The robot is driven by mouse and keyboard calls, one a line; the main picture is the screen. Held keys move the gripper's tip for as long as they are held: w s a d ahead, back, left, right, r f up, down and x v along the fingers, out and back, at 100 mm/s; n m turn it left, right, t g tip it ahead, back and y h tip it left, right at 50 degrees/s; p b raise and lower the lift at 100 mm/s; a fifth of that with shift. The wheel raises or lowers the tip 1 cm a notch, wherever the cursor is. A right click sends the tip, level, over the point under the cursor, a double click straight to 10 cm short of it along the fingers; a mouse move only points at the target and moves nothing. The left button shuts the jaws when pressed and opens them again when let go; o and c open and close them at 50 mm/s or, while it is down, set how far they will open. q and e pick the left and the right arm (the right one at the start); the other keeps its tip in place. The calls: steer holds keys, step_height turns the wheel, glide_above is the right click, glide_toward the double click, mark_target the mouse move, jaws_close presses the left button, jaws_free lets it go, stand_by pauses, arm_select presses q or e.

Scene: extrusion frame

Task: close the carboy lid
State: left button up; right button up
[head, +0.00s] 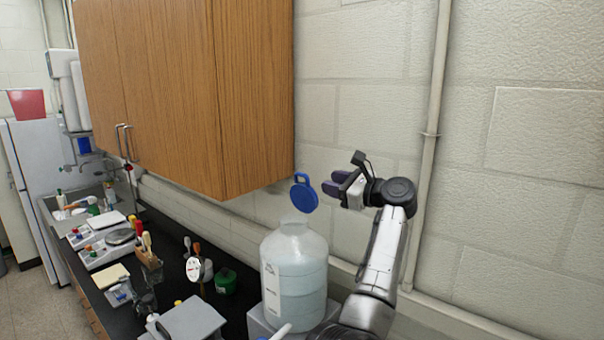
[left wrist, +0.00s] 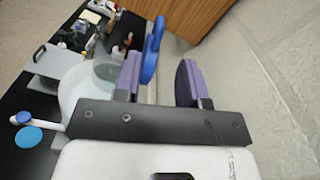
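The carboy (head: 294,275) is a translucent white bottle standing upright on a pale block near the wall. Its blue lid (head: 304,195) stands open and upright above the neck, on the right side. My left gripper (head: 336,183) is just right of the lid, with dark purple finger pads pointing at it. In the left wrist view the gripper (left wrist: 161,72) is open, and the blue lid (left wrist: 152,48) shows in the gap, nearer the left pad; I cannot tell whether they touch. The carboy (left wrist: 88,82) is partly hidden behind that pad. My right gripper is not in view.
A wooden wall cabinet (head: 190,90) hangs up and left of the lid. A vertical pipe (head: 431,135) runs along the wall right of my gripper. The black counter (head: 232,308) holds a green jar (head: 225,281), a grey device (head: 190,322) and several other items.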

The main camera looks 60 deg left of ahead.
mark_target(306, 175)
arm_select(q)
steer(key=p+x, duration=0.2)
steer(key=x, duration=0.6)
steer(key=shift+s+a+r, duration=0.15)
steer(key=shift+a, duration=0.15)
steer(key=shift+p+x, duration=0.45)
steer(key=shift+x, duration=0.3)
steer(key=shift+a, duration=0.1)
jaws_close()
